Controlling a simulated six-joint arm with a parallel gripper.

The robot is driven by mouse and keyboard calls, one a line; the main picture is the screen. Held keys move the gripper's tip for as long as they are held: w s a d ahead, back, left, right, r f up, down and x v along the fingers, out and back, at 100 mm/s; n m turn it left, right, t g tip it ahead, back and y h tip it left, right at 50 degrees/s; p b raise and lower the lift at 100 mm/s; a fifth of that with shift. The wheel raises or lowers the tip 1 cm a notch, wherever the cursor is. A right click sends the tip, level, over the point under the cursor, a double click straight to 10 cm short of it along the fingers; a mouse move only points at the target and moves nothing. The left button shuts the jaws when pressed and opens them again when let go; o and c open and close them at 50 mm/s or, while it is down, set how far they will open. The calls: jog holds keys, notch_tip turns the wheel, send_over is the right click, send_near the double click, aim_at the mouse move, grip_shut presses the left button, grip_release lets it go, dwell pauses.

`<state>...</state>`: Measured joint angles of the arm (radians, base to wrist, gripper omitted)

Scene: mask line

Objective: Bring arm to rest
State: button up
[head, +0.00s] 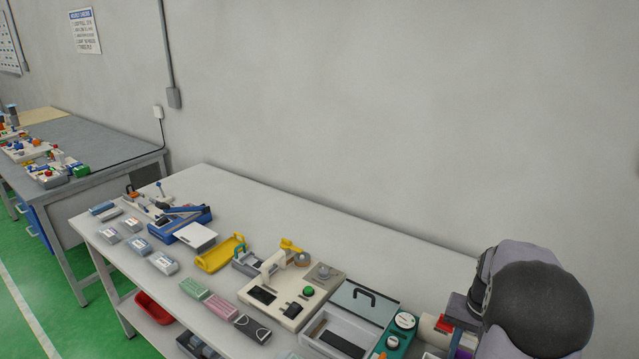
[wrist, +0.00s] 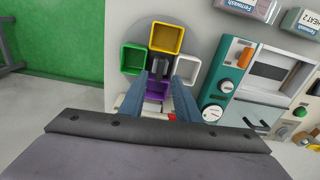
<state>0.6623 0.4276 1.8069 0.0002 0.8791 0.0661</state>
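My gripper (wrist: 160,82) shows in the wrist view. Its two blue-grey fingers stand apart, with a gap between the tips, and no held object shows. A dark part sits in the middle of the cluster. I cannot tell whether the fingers touch anything. In the head view my dark rounded arm links fill the lower right and the gripper is hidden.
The grey workbench (head: 225,185) carries a teal machine (head: 395,338), a lidded grey box (head: 345,325), a cream device (head: 285,305), a yellow tray (head: 220,253) and several small packs. A teal panel (wrist: 245,95) stands right of the boxes in the wrist view. Green floor shows left.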

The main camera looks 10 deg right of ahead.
jog(key=shift+n+g+y, duration=0.3)
jog(key=shift+g, duration=0.2)
jog(key=s+a+f, duration=0.2)
jog(key=s+a, duration=0.1)
jog(key=s+a+f, duration=0.1)
jog(key=s, duration=0.1)
jog(key=shift+s+a+f, duration=0.2)
jog(key=shift+a+f, duration=0.05)
jog(key=shift+f, duration=0.15)
jog(key=s+a+n, duration=0.2)
jog(key=s+a, duration=0.2)
jog(key=a, duration=0.4)
jog(key=s+a+n, duration=0.2)
jog(key=s+a, duration=0.2)
jog(key=a, duration=0.3)
jog(key=w+a+r+n, duration=0.2)
jog(key=a+r+n, duration=0.2)
jog(key=a, duration=0.3)
notch_tip(320, 180, down, 9)
jog(key=b, duration=0.8)
jog(key=shift+d+f+t+b, duration=0.15)
jog(key=shift+d+t+b, duration=0.15)
jog(key=shift+b, duration=0.1)
